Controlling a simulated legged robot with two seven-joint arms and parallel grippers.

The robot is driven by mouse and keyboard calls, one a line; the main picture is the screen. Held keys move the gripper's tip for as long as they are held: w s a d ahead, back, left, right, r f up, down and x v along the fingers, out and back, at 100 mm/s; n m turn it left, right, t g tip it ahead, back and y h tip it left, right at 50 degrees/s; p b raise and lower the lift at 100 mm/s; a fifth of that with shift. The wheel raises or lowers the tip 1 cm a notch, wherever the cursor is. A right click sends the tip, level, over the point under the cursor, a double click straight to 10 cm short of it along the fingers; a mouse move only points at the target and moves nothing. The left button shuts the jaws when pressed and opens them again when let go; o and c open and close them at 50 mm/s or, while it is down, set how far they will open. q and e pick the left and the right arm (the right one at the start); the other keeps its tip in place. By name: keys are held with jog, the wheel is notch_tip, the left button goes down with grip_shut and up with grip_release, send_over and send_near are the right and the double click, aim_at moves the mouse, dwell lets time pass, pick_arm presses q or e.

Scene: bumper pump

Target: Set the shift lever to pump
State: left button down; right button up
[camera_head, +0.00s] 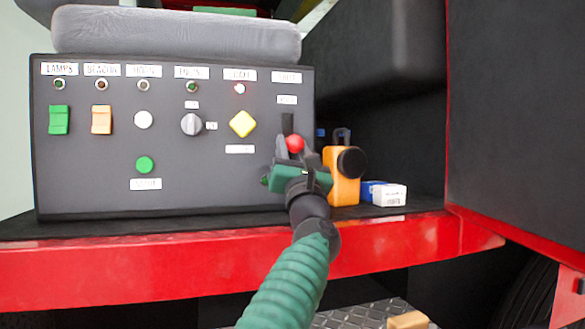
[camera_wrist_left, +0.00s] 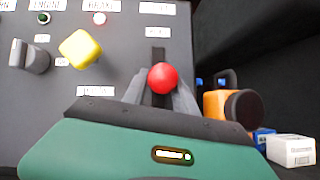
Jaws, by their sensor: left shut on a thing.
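The shift lever has a red ball knob (camera_head: 295,144) and stands in a dark vertical slot (camera_head: 288,123) at the right end of the black control panel (camera_head: 220,185). The knob also shows in the left wrist view (camera_wrist_left: 163,77), below the slot's upper part. My left gripper (camera_head: 296,148) is at the lever, its two grey fingers on either side of it just under the knob, shut on it. The lever's shaft and the slot's lower end are hidden by the gripper. A small label (camera_head: 287,99) above the slot is too blurred to read surely. My right gripper is not in view.
Left of the lever are a yellow diamond knob (camera_head: 243,124), a grey rotary switch (camera_head: 191,124), and green (camera_head: 59,119) and orange (camera_head: 101,119) switches. An orange device (camera_head: 343,178) and small boxes (camera_head: 389,194) stand close right of the gripper. A red beam (camera_head: 150,262) runs below.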

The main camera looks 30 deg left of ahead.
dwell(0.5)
pick_arm(q)
jog(key=c, duration=1.1)
grip_release()
jog(key=shift+w+f, duration=0.1)
jog(key=shift+o, duration=0.2)
jog(key=b+v, duration=0.5)
jog(key=v, duration=1.1)
jog(key=shift+f, duration=0.45)
jog(key=shift+f, duration=0.1)
